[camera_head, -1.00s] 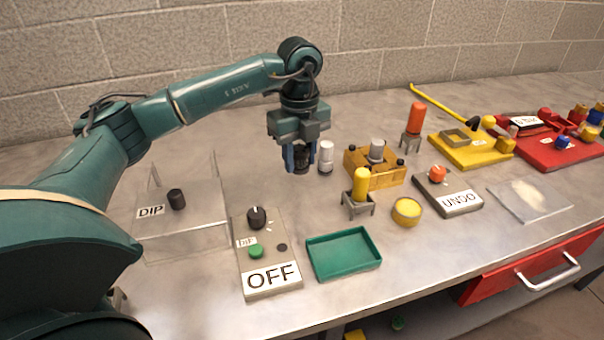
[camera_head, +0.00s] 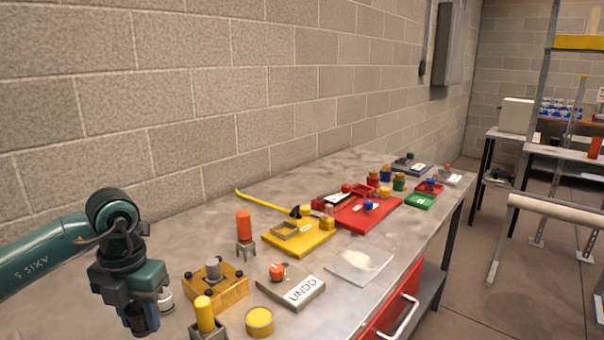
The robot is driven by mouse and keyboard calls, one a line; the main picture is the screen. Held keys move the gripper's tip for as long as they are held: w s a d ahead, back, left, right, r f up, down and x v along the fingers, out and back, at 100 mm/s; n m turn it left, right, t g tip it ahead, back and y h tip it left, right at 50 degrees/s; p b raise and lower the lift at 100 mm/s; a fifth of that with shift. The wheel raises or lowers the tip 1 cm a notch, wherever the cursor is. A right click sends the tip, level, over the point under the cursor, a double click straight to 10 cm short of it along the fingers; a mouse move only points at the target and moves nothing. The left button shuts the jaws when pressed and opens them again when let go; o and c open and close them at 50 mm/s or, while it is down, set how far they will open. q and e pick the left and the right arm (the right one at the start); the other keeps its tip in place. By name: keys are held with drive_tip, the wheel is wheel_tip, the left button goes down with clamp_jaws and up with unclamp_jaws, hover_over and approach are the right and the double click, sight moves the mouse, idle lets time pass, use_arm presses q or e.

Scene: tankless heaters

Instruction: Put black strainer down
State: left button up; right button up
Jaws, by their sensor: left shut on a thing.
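My left gripper (camera_head: 141,318) is at the lower left of the head view, pointing down over the workbench. It is shut on a dark thing, which I take to be the black strainer; the fingers and the dim light hide nearly all of it. A small white and grey cylinder (camera_head: 165,298) stands just to the right of the gripper, partly covered by it. I cannot tell whether the held thing touches the bench. My right gripper is not in view.
Right of the gripper are a brass block (camera_head: 232,296) with a grey cylinder, a yellow cylinder on a stand (camera_head: 205,315), a round yellow tin (camera_head: 259,321) and an UNDO box (camera_head: 291,290). Yellow (camera_head: 299,241) and red trays (camera_head: 362,215) lie farther along. A block wall (camera_head: 250,100) runs behind.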

use_arm(q)
drive_tip(key=m, duration=0.2)
drive_tip(key=d+m, duration=0.1)
drive_tip(key=m, duration=0.1)
drive_tip(key=shift+s+f, duration=0.1)
drive_tip(key=shift+s, duration=0.3)
drive_tip(key=s+d+m+p, duration=0.1)
drive_tip(key=s+d+m, duration=0.2)
drive_tip(key=m, duration=1.2)
drive_tip(key=s+d+m+p, duration=0.2)
drive_tip(key=s+d+m, duration=0.1)
drive_tip(key=m, duration=1.2)
drive_tip(key=shift+s+d+f+m+p, duration=0.3)
drive_tip(key=shift+s+d+f+m, duration=0.1)
drive_tip(key=shift+s, duration=0.15)
drive_tip(key=shift+s, duration=0.15)
